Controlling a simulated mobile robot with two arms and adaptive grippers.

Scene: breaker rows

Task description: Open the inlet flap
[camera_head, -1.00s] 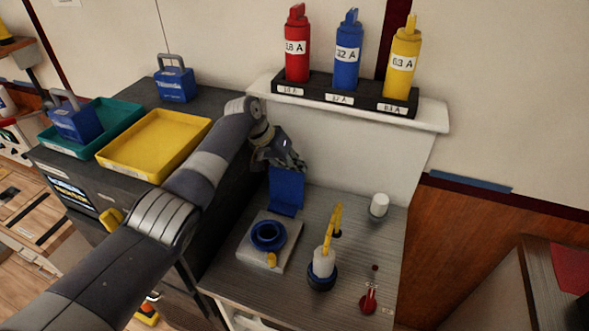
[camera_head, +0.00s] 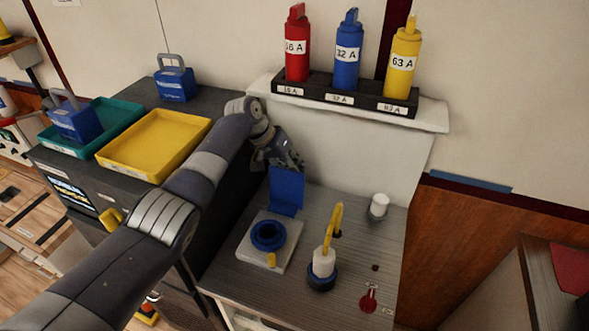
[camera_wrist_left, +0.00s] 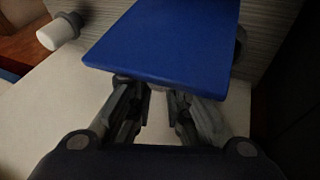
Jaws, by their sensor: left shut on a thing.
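The inlet flap (camera_head: 287,190) is a flat blue plate. It stands raised, close to upright, behind the round blue inlet (camera_head: 268,236) on its pale square base. The inlet's opening is uncovered. My left gripper (camera_head: 283,165) is at the flap's top edge, shut on it. In the left wrist view the flap (camera_wrist_left: 170,40) fills the upper middle, and the fingers of my left gripper (camera_wrist_left: 158,105) meet its near edge; the exact contact is partly hidden by the plate. My right gripper is not in view.
A blue-and-white plug (camera_head: 323,265) with a yellow cable stands right of the inlet. A white knob (camera_head: 379,205) and a red switch (camera_head: 368,299) are farther right. Breakers stand on the shelf (camera_head: 432,115) above. A yellow tray (camera_head: 155,145) lies on the left bench.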

